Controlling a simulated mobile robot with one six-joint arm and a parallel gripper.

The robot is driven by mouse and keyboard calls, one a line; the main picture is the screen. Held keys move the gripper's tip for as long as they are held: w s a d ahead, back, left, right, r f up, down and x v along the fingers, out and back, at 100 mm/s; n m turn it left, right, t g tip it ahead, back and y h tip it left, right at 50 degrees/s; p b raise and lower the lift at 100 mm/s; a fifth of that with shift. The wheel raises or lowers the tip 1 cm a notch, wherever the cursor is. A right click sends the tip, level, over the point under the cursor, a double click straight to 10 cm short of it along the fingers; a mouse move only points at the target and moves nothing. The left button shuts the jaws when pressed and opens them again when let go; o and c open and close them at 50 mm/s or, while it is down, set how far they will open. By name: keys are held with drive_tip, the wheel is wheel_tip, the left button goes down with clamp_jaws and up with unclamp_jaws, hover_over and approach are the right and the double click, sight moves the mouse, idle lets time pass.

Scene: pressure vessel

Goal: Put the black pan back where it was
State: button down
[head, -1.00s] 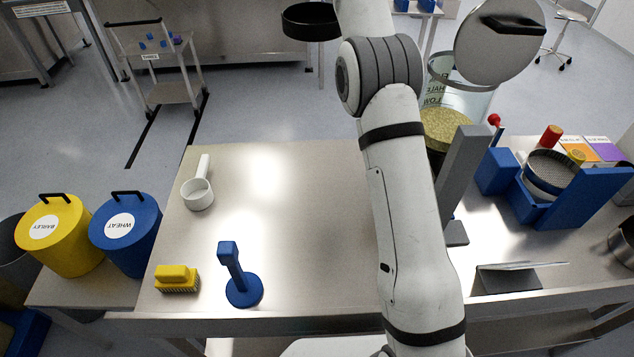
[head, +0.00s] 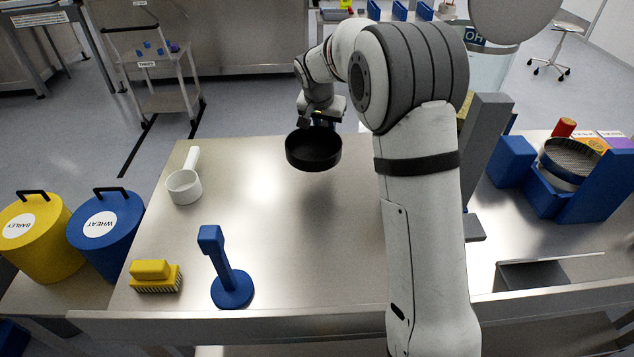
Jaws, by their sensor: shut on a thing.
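The black pan (head: 314,150) is a round, shallow dark dish, seen above the back middle of the steel table (head: 262,225). My gripper (head: 318,122) is at the pan's far rim and is shut on it; the fingertips are partly hidden. The pan looks roughly level and appears to hang a little above the table, with a soft dark shadow below it. The gap under it is hard to judge.
A white scoop (head: 185,186), a yellow brush (head: 154,276) and a blue stand (head: 231,286) are on the table's left part. A grey post (head: 486,145) and blue sieve holder (head: 550,185) stand right of my arm. The table's middle is clear.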

wheel_tip(320, 180, down, 9)
drive_tip(key=shift+f+p, duration=0.2)
drive_tip(key=shift+p, duration=0.45)
drive_tip(key=shift+f, duration=0.15)
drive_tip(key=shift+f, duration=0.1)
drive_tip(key=shift+f+b, duration=0.15)
drive_tip(key=shift+b, duration=0.15)
drive_tip(key=c, duration=1.2)
unclamp_jaws()
drive_tip(key=shift+o, duration=0.2)
